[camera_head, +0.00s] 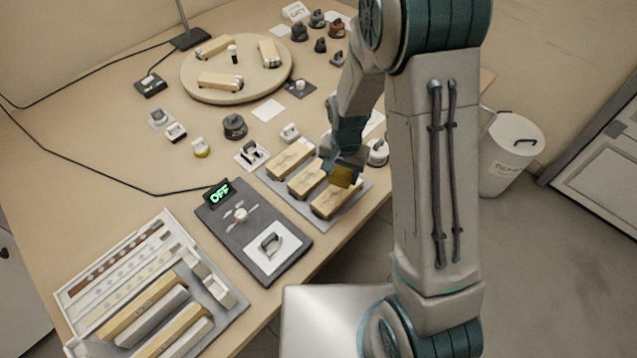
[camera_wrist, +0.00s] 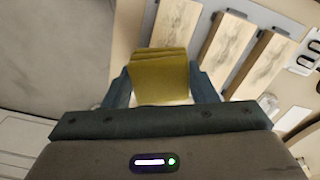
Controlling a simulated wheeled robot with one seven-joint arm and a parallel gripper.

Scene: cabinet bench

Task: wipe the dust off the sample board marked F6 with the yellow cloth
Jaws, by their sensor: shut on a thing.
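My gripper (camera_head: 346,163) is shut on the yellow cloth (camera_head: 342,177), which hangs folded between its fingers. The cloth also shows in the wrist view (camera_wrist: 160,72) between both fingers. Three pale wooden sample boards lie side by side on a grey tray (camera_head: 362,190): the far board (camera_head: 288,159), the middle board (camera_head: 303,181) and the near board (camera_head: 330,205). The cloth is over or close to the near board in the head view; I cannot tell whether it touches. Dark smudges show on the boards. I cannot read any F6 mark.
A dark panel (camera_head: 226,225) reading OFF lies left of the boards. A rack of bars (camera_head: 225,318) stands at the front left. A round turntable (camera_head: 195,88) with wooden blocks is at the back. Small parts surround the boards. A white bin (camera_head: 510,155) stands right of the bench.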

